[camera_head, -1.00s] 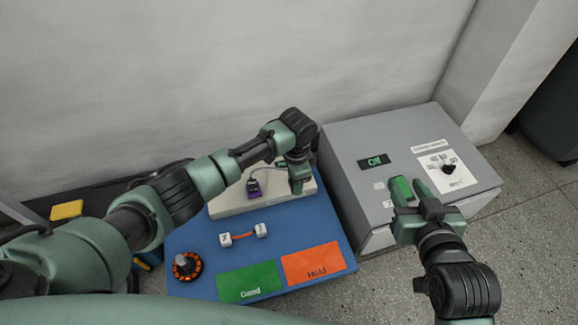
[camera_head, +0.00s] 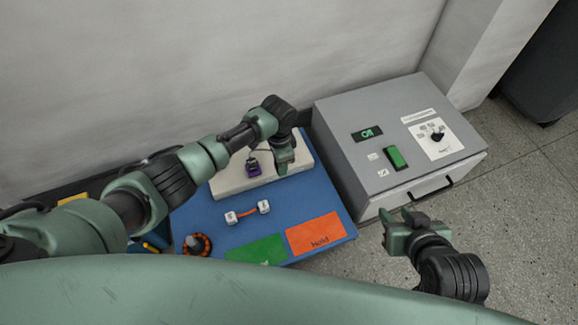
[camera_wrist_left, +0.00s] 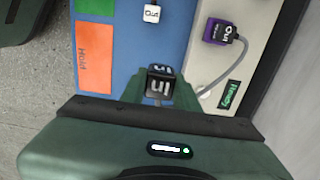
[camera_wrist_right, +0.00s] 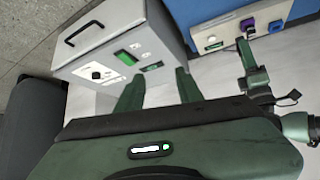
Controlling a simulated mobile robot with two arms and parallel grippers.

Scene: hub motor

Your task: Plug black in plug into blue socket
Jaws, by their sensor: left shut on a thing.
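My left gripper (camera_head: 284,160) is shut on the black plug marked "In" (camera_wrist_left: 160,84), held above the edge between the blue mat and the beige board (camera_head: 236,181). A purple socket (camera_head: 252,168) on the board has a black "Out" plug (camera_wrist_left: 222,33) in it, with a grey cable. In the right wrist view, a small blue piece (camera_wrist_right: 275,27) beside the purple socket (camera_wrist_right: 247,24) looks like the blue socket. I cannot make out a blue socket in the head or left wrist view. My right gripper (camera_head: 398,215) is open and empty, in front of the grey box.
The grey box (camera_head: 350,165) carries a lit display, a green switch (camera_head: 396,157) and a dial (camera_head: 437,137).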

